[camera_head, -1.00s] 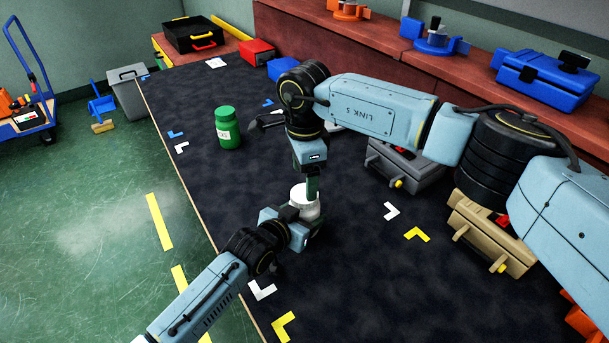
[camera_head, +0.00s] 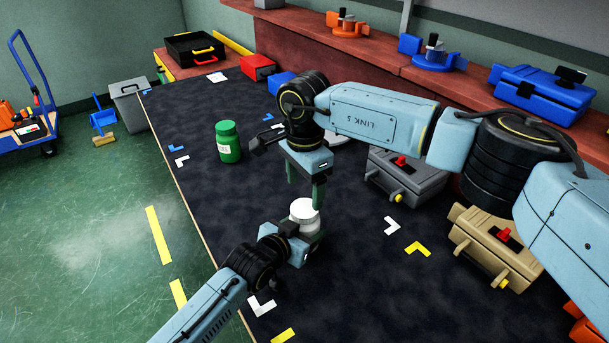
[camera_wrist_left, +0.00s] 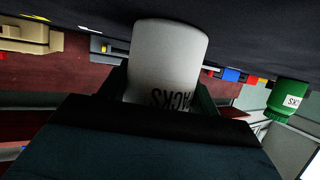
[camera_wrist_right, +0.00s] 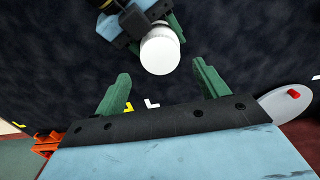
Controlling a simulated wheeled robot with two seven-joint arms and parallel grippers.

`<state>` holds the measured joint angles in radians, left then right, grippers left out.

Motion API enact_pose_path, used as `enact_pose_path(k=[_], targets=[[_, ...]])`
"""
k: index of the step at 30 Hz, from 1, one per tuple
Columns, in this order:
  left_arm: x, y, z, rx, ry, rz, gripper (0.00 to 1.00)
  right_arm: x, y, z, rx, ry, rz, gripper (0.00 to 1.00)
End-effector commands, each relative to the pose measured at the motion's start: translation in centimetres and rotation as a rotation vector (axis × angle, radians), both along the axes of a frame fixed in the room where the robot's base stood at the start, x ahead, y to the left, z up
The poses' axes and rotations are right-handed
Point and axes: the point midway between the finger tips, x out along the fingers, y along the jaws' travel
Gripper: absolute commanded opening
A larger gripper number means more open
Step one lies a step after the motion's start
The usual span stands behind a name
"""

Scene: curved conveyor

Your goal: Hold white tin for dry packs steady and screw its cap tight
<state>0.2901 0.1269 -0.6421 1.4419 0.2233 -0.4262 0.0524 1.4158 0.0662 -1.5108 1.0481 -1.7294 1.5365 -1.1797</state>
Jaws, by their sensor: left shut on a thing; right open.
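The white tin (camera_head: 305,214) stands on the dark mat with its white cap on top. In the left wrist view, the tin (camera_wrist_left: 168,62) shows part of a label reading "PACKS", upside down. My left gripper (camera_head: 306,238) is shut on the tin's body from the near left side. My right gripper (camera_head: 305,195) points down above the cap, its green fingers open and empty. In the right wrist view, the round cap (camera_wrist_right: 160,50) lies beyond and between the open fingertips (camera_wrist_right: 162,75), apart from them. The cap's threads are hidden.
A green jar (camera_head: 228,142) stands on the mat to the left. A grey case (camera_head: 405,176) and a tan case (camera_head: 490,245) lie to the right. A raised brick-red ledge (camera_head: 420,85) runs along the back. The mat between jar and tin is clear.

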Motion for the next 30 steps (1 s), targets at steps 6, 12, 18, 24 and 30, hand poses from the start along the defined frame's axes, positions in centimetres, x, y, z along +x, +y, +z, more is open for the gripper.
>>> enact_pose_path(k=[6, 12, 18, 24, 30], targets=[[0.0, 0.0, 0.0, 0.0, 0.0, 0.0, 0.0, -0.1, 0.0, -3.6, -0.001, 0.003, 0.0, 0.73], [0.0, 0.0, 0.0, 0.0, 0.0, 0.0, 0.0, 0.0, 0.0, -5.3, -0.001, 0.001, 0.0, 0.73], [0.0, 0.0, 0.0, 0.0, 0.0, 0.0, 0.0, 0.0, 0.0, -5.6, -0.001, -0.001, 0.0, 0.73], [0.0, 0.0, 0.0, 0.0, 0.0, 0.0, 0.0, 0.0, 0.0, -5.5, 0.0, 0.0, 0.0, 0.65], [0.0, 0.0, 0.0, 0.0, 0.0, 0.0, 0.0, 0.0, 0.0, -5.5, 0.0, 0.0, 0.0, 0.39]])
